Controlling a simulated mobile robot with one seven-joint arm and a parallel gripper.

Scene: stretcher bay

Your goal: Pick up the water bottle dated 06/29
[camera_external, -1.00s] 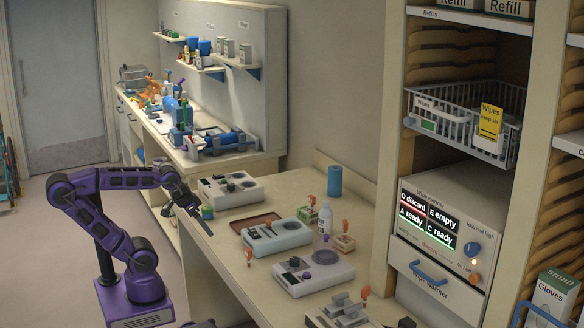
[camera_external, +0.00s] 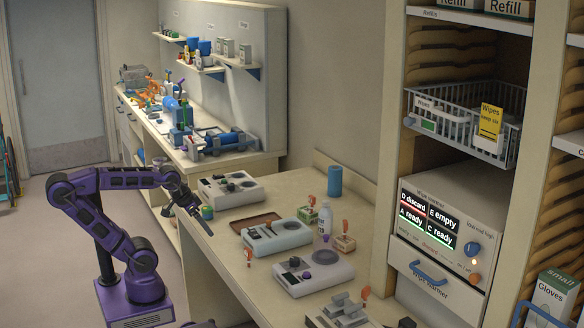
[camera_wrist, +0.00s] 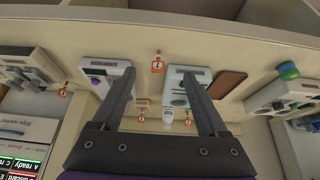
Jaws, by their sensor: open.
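A clear bottle with a pale blue label (camera_external: 324,218) stands upright on the bench among the grey devices. Its date is too small to read. A small white shape beyond the fingers in the wrist view (camera_wrist: 168,116) may be the same bottle; I cannot tell. My gripper (camera_external: 203,212) is above the left front edge of the bench, well to the left of the bottle and apart from it. In the wrist view its two fingers (camera_wrist: 159,80) are spread wide, with nothing held between them.
A pale blue-green device (camera_external: 277,238) and a grey device (camera_external: 313,272) flank the bottle's area. Small orange-tagged items stand around it. A blue cylinder (camera_external: 335,181) stands behind. A brown tray (camera_external: 256,221) lies left. The wipe warmer cabinet (camera_external: 440,240) rises at right.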

